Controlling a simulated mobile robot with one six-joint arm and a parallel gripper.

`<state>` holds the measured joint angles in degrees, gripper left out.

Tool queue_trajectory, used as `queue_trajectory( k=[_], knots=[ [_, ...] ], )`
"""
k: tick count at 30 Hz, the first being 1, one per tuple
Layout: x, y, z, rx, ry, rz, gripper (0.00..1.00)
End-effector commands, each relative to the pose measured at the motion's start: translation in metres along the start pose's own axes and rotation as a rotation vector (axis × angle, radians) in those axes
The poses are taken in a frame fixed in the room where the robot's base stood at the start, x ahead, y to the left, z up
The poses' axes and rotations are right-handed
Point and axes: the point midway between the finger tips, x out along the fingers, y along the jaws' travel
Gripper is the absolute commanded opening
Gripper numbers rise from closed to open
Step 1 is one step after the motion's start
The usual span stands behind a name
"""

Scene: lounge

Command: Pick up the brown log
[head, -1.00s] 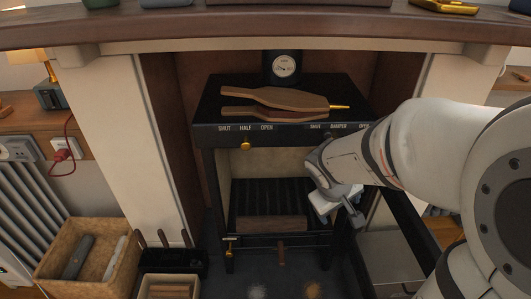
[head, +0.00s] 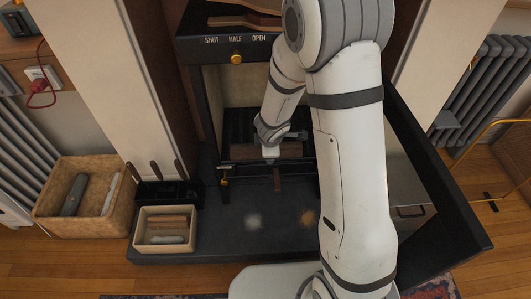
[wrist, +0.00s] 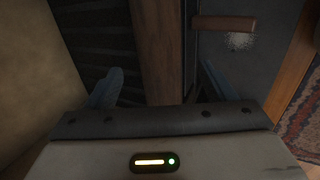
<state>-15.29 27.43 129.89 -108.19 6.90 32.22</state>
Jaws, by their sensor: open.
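The brown log (head: 291,150) lies across the dark grate inside the open stove (head: 240,130). In the wrist view the log (wrist: 158,50) runs upright between the two blue-grey fingers of my gripper (wrist: 160,84), which are spread apart with a gap on both sides. I cannot tell how far the fingertips are above or around the log.
The stove door (head: 430,165) stands open on the right. A brown handle (head: 277,180) sticks out below the opening. A cork box (head: 118,228) and a cream box (head: 138,234) hold other pieces at the left. A black holder with tools (head: 150,192) stands behind the cream box.

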Motion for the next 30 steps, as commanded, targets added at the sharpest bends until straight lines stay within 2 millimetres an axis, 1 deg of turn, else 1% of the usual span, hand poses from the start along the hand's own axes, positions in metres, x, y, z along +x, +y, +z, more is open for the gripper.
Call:
queue_trajectory(
  k=[1,3,7,11,17,20,30],
  knots=[
    [0.009,-0.001,-0.002,0.0,0.0,-0.001,0.77],
    [0.021,-0.002,-0.005,0.0,-0.001,-0.002,0.77],
    [0.039,-0.002,-0.006,0.0,-0.002,0.0,0.77],
    [0.046,0.0,-0.007,0.001,-0.001,0.001,0.77],
    [0.045,0.001,-0.007,0.0,-0.001,0.002,0.77],
    [0.045,0.001,-0.007,0.0,-0.001,0.002,0.7],
    [0.045,0.0,-0.007,0.0,0.0,0.002,0.42]
  ],
)
